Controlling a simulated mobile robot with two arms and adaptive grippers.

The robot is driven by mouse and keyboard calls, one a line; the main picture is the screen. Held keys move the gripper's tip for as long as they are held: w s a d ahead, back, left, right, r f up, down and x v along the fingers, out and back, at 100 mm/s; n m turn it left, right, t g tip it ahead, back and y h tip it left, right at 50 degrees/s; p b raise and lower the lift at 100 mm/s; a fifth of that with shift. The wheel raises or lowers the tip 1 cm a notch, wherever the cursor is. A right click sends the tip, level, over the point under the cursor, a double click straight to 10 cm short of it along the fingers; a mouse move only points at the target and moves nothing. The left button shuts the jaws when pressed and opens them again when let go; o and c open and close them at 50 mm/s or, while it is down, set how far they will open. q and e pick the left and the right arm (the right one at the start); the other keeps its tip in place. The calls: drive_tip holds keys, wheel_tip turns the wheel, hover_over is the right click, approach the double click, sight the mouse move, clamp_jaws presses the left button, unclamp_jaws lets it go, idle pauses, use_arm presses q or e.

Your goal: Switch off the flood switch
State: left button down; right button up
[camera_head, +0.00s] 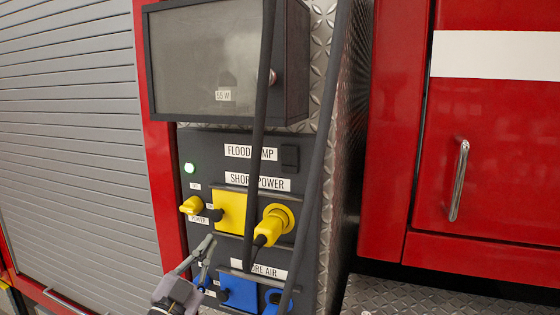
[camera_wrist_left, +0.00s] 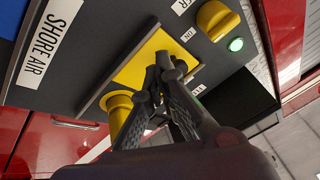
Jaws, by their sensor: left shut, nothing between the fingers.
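A black switch (camera_head: 290,158) sits at the right end of the "FLOOD ... MP" label (camera_head: 240,151) on the dark panel; a black cable hides part of the label. My left gripper (camera_head: 208,244) is below the yellow knob (camera_head: 192,205), in front of the lower panel, well below and left of the black switch. Its fingers are together and empty. In the left wrist view, the fingertips (camera_wrist_left: 163,66) overlap the yellow cover. My right gripper is not in view.
Two black cables (camera_head: 258,110) hang in front of the panel. A yellow cover (camera_head: 230,210) and yellow plug (camera_head: 274,224) stick out under "SHORE POWER". Blue fittings (camera_head: 239,290) are below. A boxy lamp (camera_head: 215,65) overhangs the panel top.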

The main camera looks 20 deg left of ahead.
sight(281, 163)
use_arm(q)
drive_tip(key=s+d+r+m+g+h, duration=0.2)
drive_tip(key=r+m+g+h, duration=0.1)
drive_tip(key=r+m, duration=0.3)
drive_tip(key=s+d+r+m+g+h, duration=0.3)
drive_tip(key=r+m+h, duration=0.3)
drive_tip(key=m, duration=0.2)
drive_tip(key=s+d+r+m+g+h, duration=0.2)
drive_tip(key=d+r+m+g+h, duration=0.1)
drive_tip(key=r+m, duration=0.3)
drive_tip(key=shift+s+m+g+h, duration=0.3)
drive_tip(key=shift+s+m+h, duration=0.05)
drive_tip(key=shift+m+h, duration=0.4)
drive_tip(key=shift+w+r, duration=0.1)
drive_tip(key=shift+r, duration=0.05)
drive_tip(key=shift+w+a+p+x, duration=0.35)
drive_tip(key=shift+p+x, duration=0.85)
drive_tip(key=shift+x, duration=0.9)
drive_tip(key=shift+w+a+p+x, duration=0.3)
drive_tip(key=shift+p+x, duration=0.9)
drive_tip(key=shift+x, duration=0.95)
drive_tip(key=shift+w+a+p+x, duration=0.3)
drive_tip(key=shift+p+x, duration=0.9)
drive_tip(key=shift+x, duration=0.9)
